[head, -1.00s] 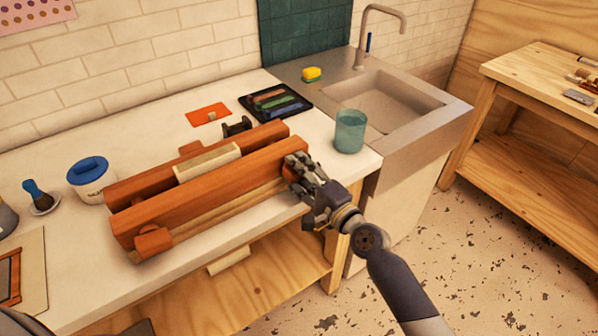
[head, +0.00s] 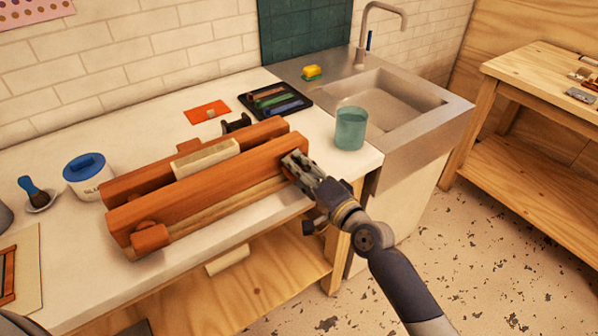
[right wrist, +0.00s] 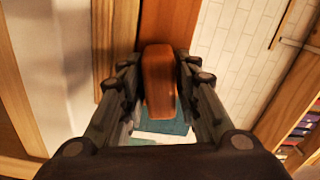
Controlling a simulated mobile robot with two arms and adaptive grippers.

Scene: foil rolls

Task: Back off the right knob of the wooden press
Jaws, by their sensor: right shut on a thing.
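The wooden press (head: 200,190) lies on the white counter, two long reddish-brown beams with a pale block (head: 206,158) clamped between them. Its left knob (head: 150,238) shows on the front beam. My right gripper (head: 292,162) is at the right end of the front beam and covers the right knob in the head view. In the right wrist view the right knob (right wrist: 158,82) stands between the two fingers, and they are shut on it. My left gripper is not in view.
A teal glass (head: 350,128) stands on the counter right of the press, near the sink (head: 385,105). A black tray (head: 256,112) and an orange card (head: 200,116) lie behind the press. A white tub with a blue lid (head: 88,182) stands to its left.

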